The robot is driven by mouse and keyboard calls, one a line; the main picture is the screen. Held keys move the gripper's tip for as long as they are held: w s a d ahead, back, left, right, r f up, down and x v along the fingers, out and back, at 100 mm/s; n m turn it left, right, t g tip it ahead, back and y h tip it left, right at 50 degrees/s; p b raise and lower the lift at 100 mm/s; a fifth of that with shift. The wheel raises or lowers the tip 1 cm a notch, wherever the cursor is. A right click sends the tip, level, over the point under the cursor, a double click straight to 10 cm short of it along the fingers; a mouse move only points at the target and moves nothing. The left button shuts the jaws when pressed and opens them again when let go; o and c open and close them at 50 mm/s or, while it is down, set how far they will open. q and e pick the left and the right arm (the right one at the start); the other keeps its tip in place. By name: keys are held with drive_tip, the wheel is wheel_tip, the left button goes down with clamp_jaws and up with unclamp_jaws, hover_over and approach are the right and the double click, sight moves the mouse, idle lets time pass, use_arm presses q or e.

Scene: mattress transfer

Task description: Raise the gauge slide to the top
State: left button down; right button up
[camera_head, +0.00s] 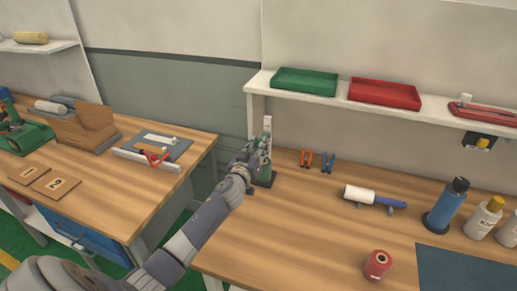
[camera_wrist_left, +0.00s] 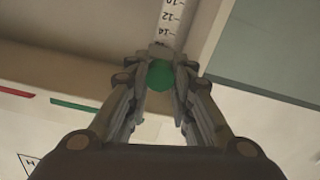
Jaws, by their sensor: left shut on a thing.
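A height gauge (camera_head: 268,126) stands upright on the right workbench, near its left back corner, with a dark base (camera_head: 266,178). Its white scale (camera_wrist_left: 171,18) with black numbers shows at the top of the left wrist view. My left gripper (camera_head: 255,153) is at the gauge column. In the left wrist view my left gripper (camera_wrist_left: 160,85) is shut on the green gauge slide (camera_wrist_left: 160,75), just below the mark 14. The fingers hide part of the slide. My right gripper is not in view.
A shelf above the bench holds a green tray (camera_head: 304,81) and a red tray (camera_head: 384,94). A gap separates the left bench (camera_head: 130,196).

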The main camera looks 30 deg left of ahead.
use_arm(q)
wheel_tip(320, 180, up, 4)
drive_tip(key=shift+a+f+p, duration=0.1)
drive_tip(key=shift+f+p, duration=0.05)
drive_tip(key=shift+p, duration=0.9)
drive_tip(key=c, duration=1.4)
unclamp_jaws()
